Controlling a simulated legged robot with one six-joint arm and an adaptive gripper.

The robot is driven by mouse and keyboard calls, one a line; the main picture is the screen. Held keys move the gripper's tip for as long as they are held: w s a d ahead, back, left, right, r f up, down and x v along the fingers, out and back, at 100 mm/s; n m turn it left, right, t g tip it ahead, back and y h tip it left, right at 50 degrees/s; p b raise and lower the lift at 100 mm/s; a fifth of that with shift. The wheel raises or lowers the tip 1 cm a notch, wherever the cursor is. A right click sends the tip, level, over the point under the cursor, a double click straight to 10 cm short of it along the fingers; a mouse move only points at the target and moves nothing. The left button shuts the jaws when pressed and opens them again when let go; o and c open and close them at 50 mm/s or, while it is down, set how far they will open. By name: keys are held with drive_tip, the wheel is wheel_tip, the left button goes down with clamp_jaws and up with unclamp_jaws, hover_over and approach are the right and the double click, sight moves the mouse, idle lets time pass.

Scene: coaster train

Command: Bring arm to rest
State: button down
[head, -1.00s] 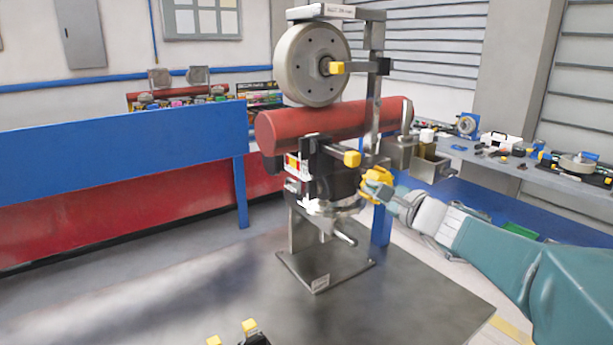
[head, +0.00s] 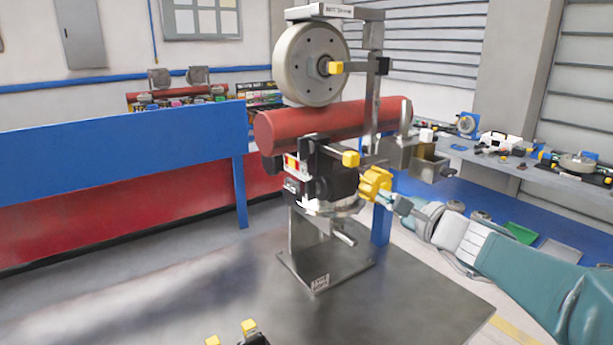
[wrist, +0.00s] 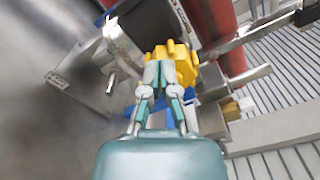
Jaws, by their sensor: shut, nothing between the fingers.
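My gripper (head: 391,202) is at the right of the test stand in the head view, its fingers shut and empty. The yellow knob (head: 374,185) on the stand's right side is just left of the fingertips. In the wrist view, my gripper (wrist: 160,75) points at the yellow knob (wrist: 180,62), which lies right beyond the fingertips; I cannot tell whether they touch. My teal arm reaches in from the lower right of the head view.
A yellow-topped part (head: 249,327) is at the front edge. A side bench (head: 560,175) holds several tools.

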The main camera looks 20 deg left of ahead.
drive_tip(key=shift+v, duration=0.8)
drive_tip(key=s+d+f+n+g+h, duration=0.2)
drive_tip(key=s+f+n+g+h, duration=0.15)
drive_tip(key=s, duration=0.45)
drive_tip(key=s+d+f+n+g+h, duration=0.2)
drive_tip(key=s+f+n, duration=0.3)
drive_tip(key=s, duration=0.4)
drive_tip(key=s+d+f+n+h, duration=0.2)
drive_tip(key=s+d+f+h, duration=0.1)
drive_tip(key=s+d, duration=0.3)
drive_tip(key=s+d+f+n+h, duration=0.3)
drive_tip(key=s+d+h, duration=0.2)
drive_tip(key=d, duration=0.2)
drive_tip(key=shift+s+d+f+h, duration=0.25)
drive_tip(key=shift+s+f+h, duration=0.1)
drive_tip(key=shift+f, duration=0.05)
